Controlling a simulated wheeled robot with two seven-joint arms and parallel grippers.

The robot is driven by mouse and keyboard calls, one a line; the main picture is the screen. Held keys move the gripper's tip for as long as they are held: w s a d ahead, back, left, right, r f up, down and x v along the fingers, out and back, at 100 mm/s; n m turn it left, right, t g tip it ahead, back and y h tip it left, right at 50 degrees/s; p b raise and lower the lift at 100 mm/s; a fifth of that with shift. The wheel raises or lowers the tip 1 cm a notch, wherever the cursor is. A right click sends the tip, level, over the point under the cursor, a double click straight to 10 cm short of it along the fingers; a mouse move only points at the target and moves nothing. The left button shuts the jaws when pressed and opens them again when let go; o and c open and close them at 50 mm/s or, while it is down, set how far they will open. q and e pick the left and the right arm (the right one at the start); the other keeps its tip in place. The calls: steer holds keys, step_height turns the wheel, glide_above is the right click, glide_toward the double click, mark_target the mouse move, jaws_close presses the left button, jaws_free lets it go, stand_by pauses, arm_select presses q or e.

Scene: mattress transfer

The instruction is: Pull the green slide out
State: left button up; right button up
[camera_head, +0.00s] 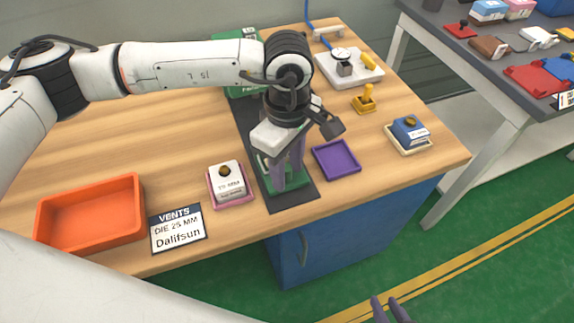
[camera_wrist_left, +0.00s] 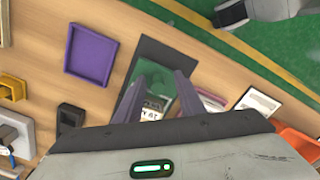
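The green slide (camera_head: 297,180) is at the near end of a long dark strip (camera_head: 290,199) on the wooden table. My left gripper (camera_head: 284,178) points down over it and hides part of it. In the left wrist view the green slide (camera_wrist_left: 160,82) and a small white label show between the two spread fingers of my left gripper (camera_wrist_left: 160,78). I see no firm grip on it, and contact is hard to tell. My right gripper (camera_head: 385,303) shows only its two slightly parted fingertips at the bottom edge, away from the table, with nothing between them.
A white block on a pink tray (camera_head: 247,200) stands close left of the strip, and a purple tray (camera_head: 336,160) close right. An orange bin (camera_head: 90,213) and a Dalifsun sign (camera_head: 178,229) are further left. A blue block (camera_head: 410,132) and yellow stamp (camera_head: 365,100) are right.

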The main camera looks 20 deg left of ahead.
arm_select(q)
steer(key=shift+r, duration=0.1)
step_height(320, 180, up, 10)
steer(key=b, duration=0.1)
stand_by(0.3)
